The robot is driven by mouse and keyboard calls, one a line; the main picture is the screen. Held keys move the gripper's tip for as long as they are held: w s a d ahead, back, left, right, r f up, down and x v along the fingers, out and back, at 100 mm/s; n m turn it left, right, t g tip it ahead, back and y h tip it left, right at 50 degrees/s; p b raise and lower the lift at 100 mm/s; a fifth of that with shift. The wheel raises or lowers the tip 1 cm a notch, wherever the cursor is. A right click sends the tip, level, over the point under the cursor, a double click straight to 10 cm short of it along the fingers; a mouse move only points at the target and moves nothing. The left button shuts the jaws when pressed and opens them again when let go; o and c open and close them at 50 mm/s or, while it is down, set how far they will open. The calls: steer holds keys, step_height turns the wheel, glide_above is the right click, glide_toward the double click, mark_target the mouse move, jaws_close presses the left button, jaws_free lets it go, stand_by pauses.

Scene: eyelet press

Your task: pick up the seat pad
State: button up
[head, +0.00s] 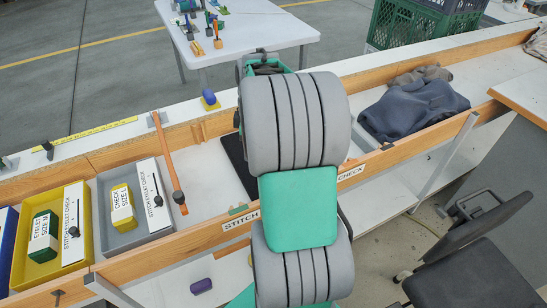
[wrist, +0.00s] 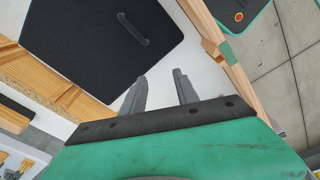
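The seat pad, a flat black pad with rounded corners and a dark handle loop, fills the upper left of the wrist view (wrist: 85,55). It lies on the white bench surface. In the head view only a dark strip of the pad (head: 234,158) shows left of my arm, and the rest is hidden. My gripper (wrist: 159,76) is open, with its two grey fingers apart and nothing between them. The fingertips are beside the pad's lower right edge in the wrist view, over white surface. My arm hides the gripper in the head view.
Wooden rails (head: 192,239) edge the bench. Left of the pad are an orange-handled tool (head: 171,165), a grey tray (head: 110,185) and a yellow tray (head: 23,250). Dark crumpled cloth (head: 412,108) lies to the right. A chair (head: 470,275) stands in front.

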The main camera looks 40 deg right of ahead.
steer(key=s+d+f+n, duration=0.35)
steer(key=d+f, duration=0.35)
steer(key=d, duration=0.5)
steer(key=shift+y, duration=0.3)
steer(key=f, duration=0.5)
steer(key=w+f, duration=0.1)
steer(key=f, duration=0.2)
steer(key=shift+w, duration=0.1)
jaws_close()
steer(key=shift+r, duration=0.1)
